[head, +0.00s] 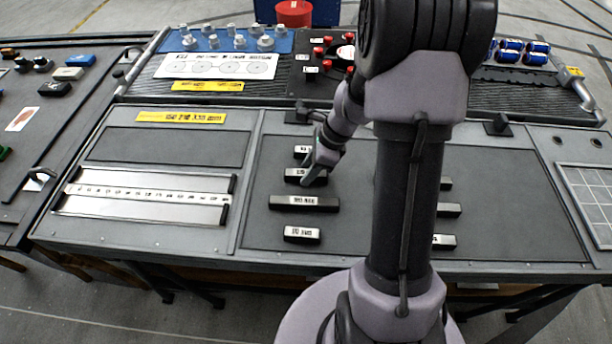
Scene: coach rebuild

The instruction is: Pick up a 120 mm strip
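Several dark strips with white labels lie on the dark mat (350,232) of the bench. On the left of the mat are a short strip (302,235) at the front, a longer strip (304,202), another strip (297,175) and a far strip (300,151). To the right, partly behind my arm, are three more strips (446,183), (449,210), (446,241). The labels are too small to read, so I cannot tell which is 120 mm. My gripper (313,180) is low over the second strip from the back and partly hides it; contact and finger opening are unclear.
A ruler plate (145,208) lies to the left of the mat. Behind are a blue mat with grey parts (228,42), a panel with red knobs (318,52) and blue cans (510,50). A grid tray (590,195) is at right. My arm hides the middle.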

